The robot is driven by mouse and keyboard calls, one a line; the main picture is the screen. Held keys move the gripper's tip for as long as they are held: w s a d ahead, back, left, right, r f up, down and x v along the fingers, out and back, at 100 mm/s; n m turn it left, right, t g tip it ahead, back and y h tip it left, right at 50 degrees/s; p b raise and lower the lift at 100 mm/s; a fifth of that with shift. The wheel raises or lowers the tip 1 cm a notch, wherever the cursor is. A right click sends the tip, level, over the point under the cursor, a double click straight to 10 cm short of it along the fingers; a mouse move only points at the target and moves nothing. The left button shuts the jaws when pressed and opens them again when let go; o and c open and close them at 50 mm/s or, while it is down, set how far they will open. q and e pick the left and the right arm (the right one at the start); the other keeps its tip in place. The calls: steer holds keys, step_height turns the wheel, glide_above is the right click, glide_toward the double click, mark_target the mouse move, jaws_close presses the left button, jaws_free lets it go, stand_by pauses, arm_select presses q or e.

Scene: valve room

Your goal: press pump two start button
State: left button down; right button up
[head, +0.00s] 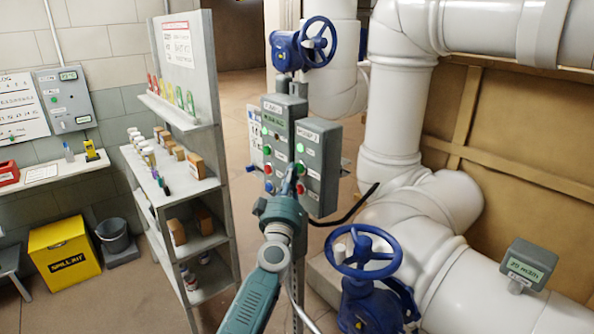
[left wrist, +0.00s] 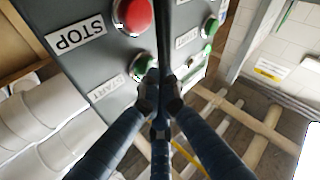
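Two grey control boxes stand side by side on a post in the head view. The right box (head: 322,163), whose label appears to read PUMP 2, has a green button (head: 300,167) and a red button (head: 301,188). The left box (head: 277,122) has its own green and red buttons. My left gripper (head: 290,183) is at the front of the boxes, its fingers together. In the left wrist view, its fingertips (left wrist: 160,82) are beside the green START button (left wrist: 142,66), partly covering it. The red STOP button (left wrist: 133,15) is clear. I cannot tell whether they touch. My right gripper is out of view.
A blue valve wheel (head: 362,252) is right of my left arm, and another (head: 318,42) is above the boxes. Large white pipes (head: 392,115) fill the right side. A grey shelf (head: 208,185) stands to the left. A black cable hangs by the right box.

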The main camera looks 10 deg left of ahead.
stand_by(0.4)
arm_select(q)
steer(key=shift+s+a+p, duration=0.4)
steer(key=shift+s+p, duration=0.2)
steer(key=shift+p, duration=0.05)
steer(key=s+a+p, duration=0.1)
steer(key=s, duration=0.1)
steer(key=s+a+p, duration=0.1)
steer(key=s+a, duration=0.1)
steer(key=shift+p, duration=0.35)
stand_by(0.5)
